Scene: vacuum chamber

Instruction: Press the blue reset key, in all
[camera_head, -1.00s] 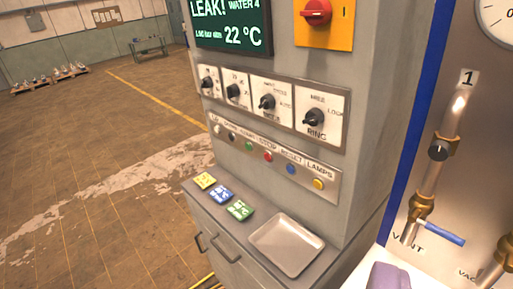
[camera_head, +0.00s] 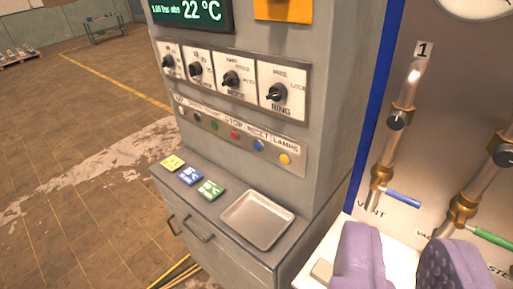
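The blue reset key (camera_head: 259,145) is a small round button in the lower button row of the grey control cabinet. It sits between a red key (camera_head: 235,135) and a yellow key (camera_head: 285,159), under a partly readable "RESET" label. My gripper (camera_head: 408,262) shows at the bottom right as two purple padded fingers. They stand apart with a gap between them and nothing visible held. The gripper is well to the right of and below the blue key, not touching the panel.
Rotary switches (camera_head: 277,94) sit above the button row. A ledge below holds yellow, blue and green tags (camera_head: 210,190) and a metal tray (camera_head: 257,219). At right, pipes with a blue-handled vent valve (camera_head: 403,199) and a green-handled valve (camera_head: 494,238) stick out. Floor at left is open.

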